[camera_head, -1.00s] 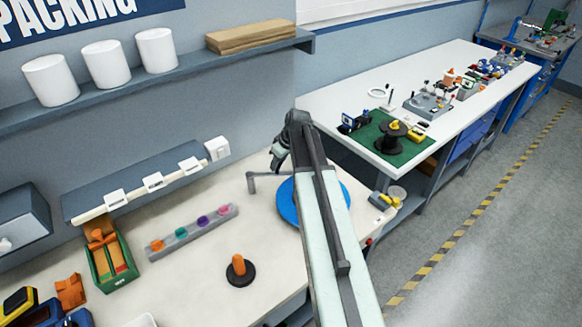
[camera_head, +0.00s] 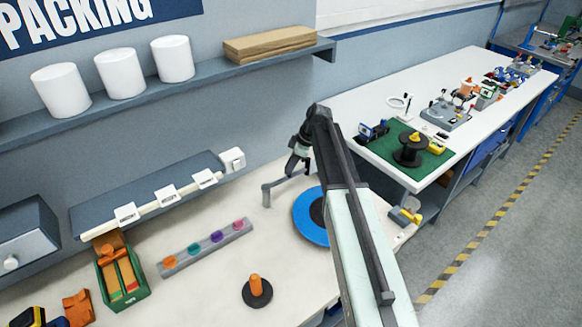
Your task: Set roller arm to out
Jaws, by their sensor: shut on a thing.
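The roller arm (camera_head: 280,185) is a thin grey bar low over the pale bench, left of a blue disc with a dark centre (camera_head: 303,226). A short upright grey piece stands at the bar's left end. The bar slants up to the right in the picture, and its right end is hidden near my arm. My gripper (camera_head: 290,173) points down at the bar and appears shut on it, though the fingertips are small and hard to make out. My arm covers the right part of the blue disc.
A grey strip with several coloured knobs (camera_head: 207,249) lies left of the disc. A black base with an orange peg (camera_head: 257,290) stands in front. A green bin (camera_head: 123,278) is at the left. A grey shelf (camera_head: 110,108) runs above the bench. The bench between strip and disc is clear.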

